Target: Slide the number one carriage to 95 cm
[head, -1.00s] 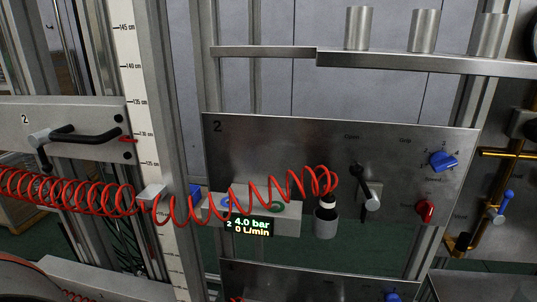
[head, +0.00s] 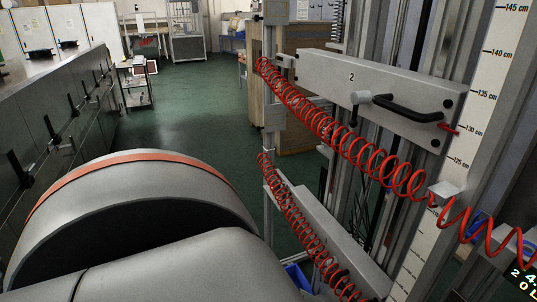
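The 95 cm mark is not readable.
Red coiled hoses (head: 305,110) run across the carriages. Grey cabinets (head: 50,130) line the left. Green floor (head: 195,110) is open in the middle, with a cart (head: 135,85) at the back.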

